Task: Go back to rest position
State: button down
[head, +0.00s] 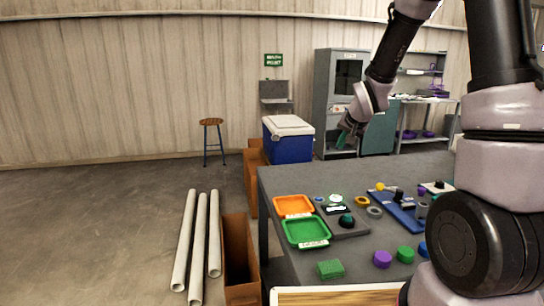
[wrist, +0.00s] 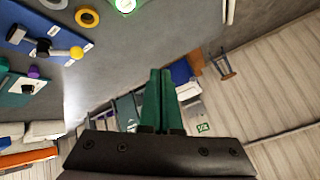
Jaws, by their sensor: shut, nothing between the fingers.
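My gripper (head: 343,138) is raised above the back of the grey table (head: 285,179) in the head view. In the wrist view its two green fingers (wrist: 159,100) are together, with nothing between them. Below it on the table are an orange tray (head: 293,206), a green tray (head: 305,233) and a blue board (head: 398,209) with small parts. The blue board also shows at the upper left of the wrist view (wrist: 20,25). The gripper touches none of these.
Near the table's front are a green block (head: 330,269), a purple piece (head: 382,259) and a green piece (head: 405,254). A blue cooler (head: 287,145), a stool (head: 212,123), a grey cabinet (head: 328,95), white pipes (head: 199,245) and an open brown box (head: 240,250) stand around.

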jog(key=s+d+f+v, duration=0.1)
jog(key=v, duration=1.9)
jog(key=s+r, duration=0.2)
jog(key=s, duration=0.5)
jog(key=s+a+r+n+g+y, duration=0.1)
jog(key=s+r, duration=0.1)
jog(key=s, duration=0.6)
jog(key=shift+s+r, duration=0.25)
jog(key=shift+r, duration=0.05)
jog(key=shift+a, duration=0.15)
